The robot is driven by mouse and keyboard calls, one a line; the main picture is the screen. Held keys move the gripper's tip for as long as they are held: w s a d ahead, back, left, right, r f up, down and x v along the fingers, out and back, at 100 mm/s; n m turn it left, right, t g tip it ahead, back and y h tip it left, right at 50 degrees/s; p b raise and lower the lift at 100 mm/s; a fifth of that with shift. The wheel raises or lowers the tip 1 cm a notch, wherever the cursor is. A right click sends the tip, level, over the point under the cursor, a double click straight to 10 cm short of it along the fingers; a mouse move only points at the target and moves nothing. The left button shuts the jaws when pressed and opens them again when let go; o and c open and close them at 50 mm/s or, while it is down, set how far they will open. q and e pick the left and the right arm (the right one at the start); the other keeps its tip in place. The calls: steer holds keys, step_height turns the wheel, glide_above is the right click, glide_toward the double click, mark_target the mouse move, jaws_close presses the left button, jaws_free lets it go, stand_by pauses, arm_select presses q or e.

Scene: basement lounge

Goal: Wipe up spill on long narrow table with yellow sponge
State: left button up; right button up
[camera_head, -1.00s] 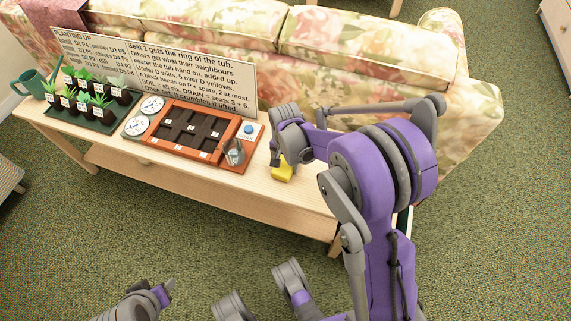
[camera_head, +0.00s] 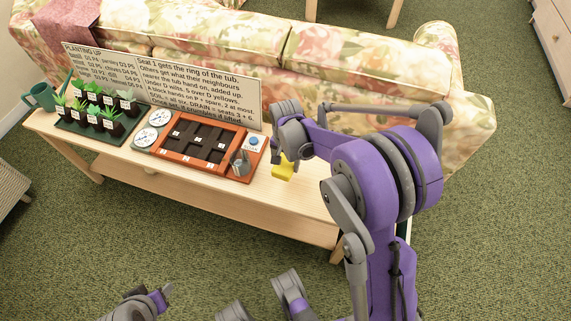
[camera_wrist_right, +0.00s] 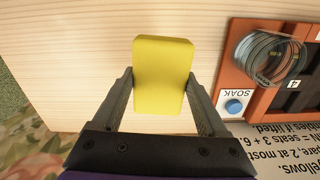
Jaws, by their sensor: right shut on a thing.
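The long narrow table (camera_head: 215,205) is pale wood and stands in front of the sofa. My right gripper (camera_head: 279,158) is shut on the yellow sponge (camera_head: 283,168) over the table's right part, just right of the orange planter board. In the right wrist view the sponge (camera_wrist_right: 162,75) sits between both fingers of the gripper (camera_wrist_right: 160,100), above pale wood (camera_wrist_right: 70,50). I cannot tell whether the sponge touches the tabletop. No spill can be made out; my arm hides part of the table's right end. My left gripper (camera_head: 160,296) shows small at the bottom; its jaws are unclear.
Potted seedlings (camera_head: 100,110) and a green watering can (camera_head: 40,97) are at the left end.

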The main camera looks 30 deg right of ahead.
steer(key=shift+r+p, duration=0.4)
steer(key=shift+r, duration=0.5)
arm_select(q)
steer(key=shift+a+r, duration=0.15)
steer(key=shift+r, duration=0.45)
steer(key=shift+r, duration=0.1)
arm_select(e)
steer(key=shift+r, duration=0.1)
arm_select(q)
step_height(320, 180, up, 7)
steer(key=p, duration=0.6)
arm_select(e)
step_height(320, 180, up, 10)
arm_select(q)
step_height(320, 180, up, 9)
steer(key=w+p, duration=0.2)
steer(key=p, duration=0.6)
steer(key=shift+r+t+p, duration=0.15)
steer(key=shift+t+p, duration=0.2)
steer(key=shift+t, duration=0.05)
arm_select(e)
steer(key=w+a+r+n, duration=0.3)
steer(key=a+r+n, duration=0.1)
steer(key=a+n, duration=0.5)
steer(key=shift+w+r+n, duration=0.15)
steer(key=shift+w+n, duration=0.1)
steer(key=shift+n, duration=0.65)
